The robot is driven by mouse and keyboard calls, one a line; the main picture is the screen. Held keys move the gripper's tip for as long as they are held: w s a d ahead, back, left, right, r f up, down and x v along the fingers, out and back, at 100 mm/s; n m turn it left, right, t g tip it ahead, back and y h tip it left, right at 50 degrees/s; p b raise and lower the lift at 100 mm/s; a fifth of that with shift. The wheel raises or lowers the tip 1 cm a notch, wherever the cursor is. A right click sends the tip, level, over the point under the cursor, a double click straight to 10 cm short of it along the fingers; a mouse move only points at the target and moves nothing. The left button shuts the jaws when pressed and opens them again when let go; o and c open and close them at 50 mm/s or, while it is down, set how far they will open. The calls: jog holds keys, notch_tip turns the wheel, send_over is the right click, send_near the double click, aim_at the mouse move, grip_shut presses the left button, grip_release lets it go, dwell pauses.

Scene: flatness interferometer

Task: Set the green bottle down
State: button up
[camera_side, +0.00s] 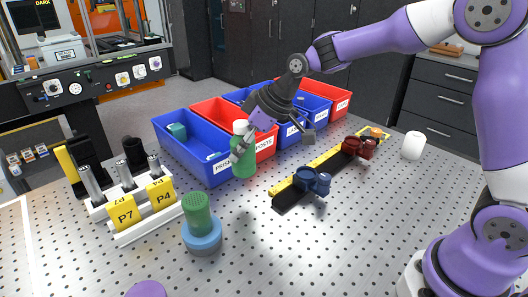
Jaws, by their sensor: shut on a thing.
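The green bottle (243,161) with a white cap stands upright in front of the blue and red bins. Its base looks at or just above the perforated table (240,240); I cannot tell whether it touches. My gripper (240,146) comes down from the upper right and is shut on the green bottle near its upper part. One finger shows at the bottle's side; the other is partly hidden.
Blue (202,166) and red bins stand behind the bottle. A black rail (288,196) with blue and dark red clamps lies to its right. A rack (140,225) labelled P7 and P4 and a green-topped blue cylinder (202,240) stand left. The front table is mostly clear.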

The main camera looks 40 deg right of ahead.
jog(key=shift+d+r+m, duration=0.25)
jog(key=shift+d+r, duration=0.05)
jog(key=shift+r, duration=0.2)
jog(key=shift+d+r+m, duration=0.25)
jog(key=shift+d+r, duration=0.05)
jog(key=shift+r, duration=0.2)
jog(key=s+d+m+h, duration=0.3)
jog(key=d+m+h, duration=0.1)
jog(key=d+m, duration=0.3)
jog(key=s+d+m+h, duration=0.4)
jog(key=d+m, duration=0.3)
jog(key=d, duration=0.1)
jog(key=s+d+r+m+g+h, duration=0.1)
jog(key=s+d+m+g, duration=0.3)
jog(key=s+m, duration=0.3)
jog(key=s+d+r+m+g+h, duration=0.1)
jog(key=s+d+m+g, duration=0.3)
jog(key=s+m, duration=0.25)
jog(key=shift+s+d+r+x, duration=0.25)
jog(key=shift+s+x, duration=0.1)
jog(key=shift+x, duration=2.2)
jog(key=shift+s+d+r+x, duration=0.3)
jog(key=shift+s+x, duration=0.1)
jog(key=shift+x, duration=2.2)
jog(key=shift+s+d+r+x, duration=0.25)
jog(key=shift+s+x, duration=0.1)
jog(key=shift+x, duration=2.2)
jog(key=shift+f, duration=0.1)
jog(key=o, duration=1.3)
jog(key=shift+c, duration=0.2)
